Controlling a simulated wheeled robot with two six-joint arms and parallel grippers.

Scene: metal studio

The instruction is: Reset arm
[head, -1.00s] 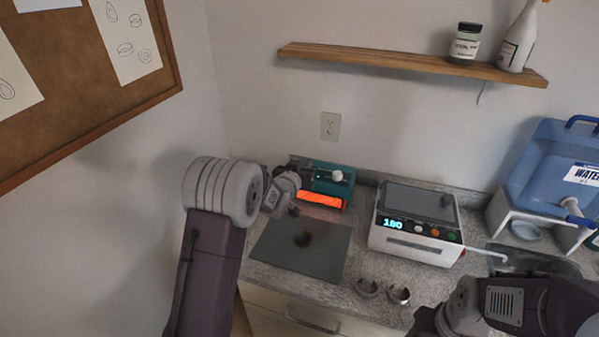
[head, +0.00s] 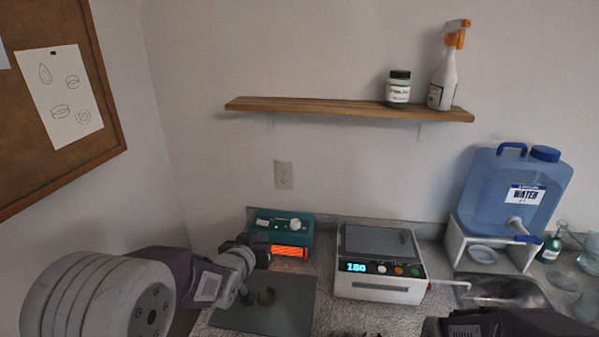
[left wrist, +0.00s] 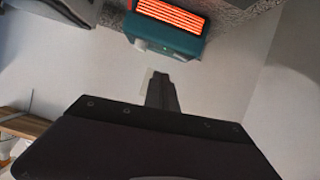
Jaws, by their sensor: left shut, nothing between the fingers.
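My left gripper (head: 258,252) is in front of the teal heater with glowing orange bars (head: 290,250), above the back of the grey mat (head: 275,310). It is shut and empty, and in the left wrist view its shut fingers (left wrist: 161,92) point toward the wall. The heater also shows at the top of the left wrist view (left wrist: 170,40).
A white machine reading 180 (head: 380,285) stands right of the heater. A blue water jug (head: 490,190) sits on a white stand beside a sink (head: 500,290). A wooden shelf (head: 330,108) holds a jar and spray bottle.

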